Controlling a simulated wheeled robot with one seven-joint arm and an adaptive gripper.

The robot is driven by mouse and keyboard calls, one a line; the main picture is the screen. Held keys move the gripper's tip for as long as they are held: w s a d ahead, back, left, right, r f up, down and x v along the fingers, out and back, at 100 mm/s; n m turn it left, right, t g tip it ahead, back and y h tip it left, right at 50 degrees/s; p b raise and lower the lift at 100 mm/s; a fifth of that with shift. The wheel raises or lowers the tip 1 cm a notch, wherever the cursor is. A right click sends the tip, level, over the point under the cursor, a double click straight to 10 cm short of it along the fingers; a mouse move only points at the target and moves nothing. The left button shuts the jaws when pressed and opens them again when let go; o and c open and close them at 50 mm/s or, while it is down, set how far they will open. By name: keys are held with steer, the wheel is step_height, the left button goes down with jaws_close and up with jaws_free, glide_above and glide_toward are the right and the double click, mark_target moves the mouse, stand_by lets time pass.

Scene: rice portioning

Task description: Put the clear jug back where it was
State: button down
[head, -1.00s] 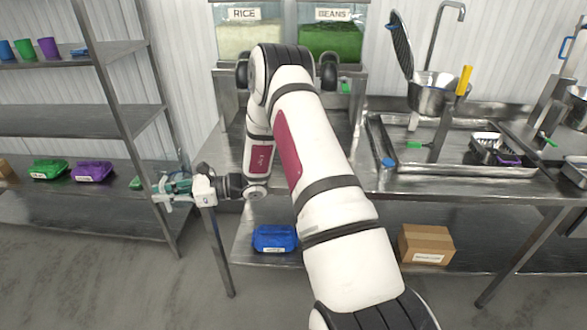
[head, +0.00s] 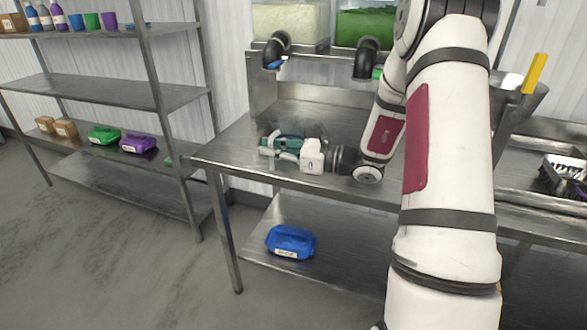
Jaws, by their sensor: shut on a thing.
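My gripper (head: 272,146) is at the left of the picture's middle, in front of the left part of the steel worktable (head: 235,152), pointing left. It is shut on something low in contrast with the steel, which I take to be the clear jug. The jug's outline cannot be made out, and I cannot tell whether it touches the tabletop. A dark teal part shows at the gripper.
The rice dispenser (head: 290,22) and beans dispenser (head: 362,25) stand behind, with dark spouts.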

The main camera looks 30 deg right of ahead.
steer(key=s+d+f+m+t+h+b, duration=0.25)
steer(key=s+d+b, duration=0.2)
steer(key=b, duration=0.55)
steer(key=shift+h, duration=0.35)
steer(key=shift+w+d+f+b, duration=0.3)
steer(key=shift+w+d+f, duration=0.45)
steer(key=shift+w, duration=1.95)
steer(key=shift+w+d+f+b, duration=0.3)
steer(key=shift+w+d+f, duration=0.5)
steer(key=shift+w, duration=1.85)
steer(key=shift+w+d+f+b, duration=0.3)
steer(key=shift+w+d+f, duration=0.45)
steer(key=shift+w, duration=1.95)
steer(key=shift+d+r, duration=0.15)
steer(key=c, duration=1.7)
jaws_free()
